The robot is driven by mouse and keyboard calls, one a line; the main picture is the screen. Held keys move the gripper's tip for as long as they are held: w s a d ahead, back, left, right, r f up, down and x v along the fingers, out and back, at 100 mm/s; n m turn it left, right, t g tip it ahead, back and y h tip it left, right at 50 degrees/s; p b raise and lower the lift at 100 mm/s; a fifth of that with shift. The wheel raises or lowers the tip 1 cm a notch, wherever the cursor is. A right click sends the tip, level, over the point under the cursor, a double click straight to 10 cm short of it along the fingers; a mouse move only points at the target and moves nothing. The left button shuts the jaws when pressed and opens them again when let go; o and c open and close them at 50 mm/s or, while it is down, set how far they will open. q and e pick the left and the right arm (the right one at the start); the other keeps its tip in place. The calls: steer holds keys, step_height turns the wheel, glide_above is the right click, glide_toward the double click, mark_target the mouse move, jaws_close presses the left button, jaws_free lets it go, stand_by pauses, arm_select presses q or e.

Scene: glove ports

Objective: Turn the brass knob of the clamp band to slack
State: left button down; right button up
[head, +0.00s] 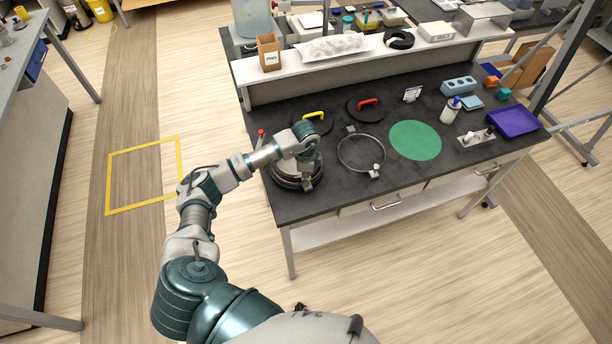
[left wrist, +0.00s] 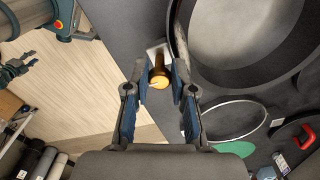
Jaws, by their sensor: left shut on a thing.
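My left gripper (head: 307,183) is at the front of the dark round port (head: 284,181) on the left end of the bench. In the left wrist view its two fingers (left wrist: 158,78) are shut on the brass knob (left wrist: 158,82), one on each side. The knob stands on a small pale block beside the port's grey rim (left wrist: 188,65). The clamp band itself is mostly hidden by the gripper and arm in the head view. A dark gripper, seemingly my right one (left wrist: 15,69), shows small at the left edge of the wrist view; its fingers are too small to judge.
A loose thin metal ring (head: 340,160) lies just right of the port, with the green round mat (head: 415,140) beyond it. Lids with a yellow handle (head: 314,115) and a red handle (head: 367,102) lie behind. A raised shelf (head: 300,73) runs along the back.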

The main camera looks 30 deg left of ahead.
arm_select(q)
steer(key=c, duration=1)
jaws_free()
steer(key=shift+o, duration=0.2)
step_height(320, 180, up, 12)
steer(key=shift+w+a+f, duration=0.1)
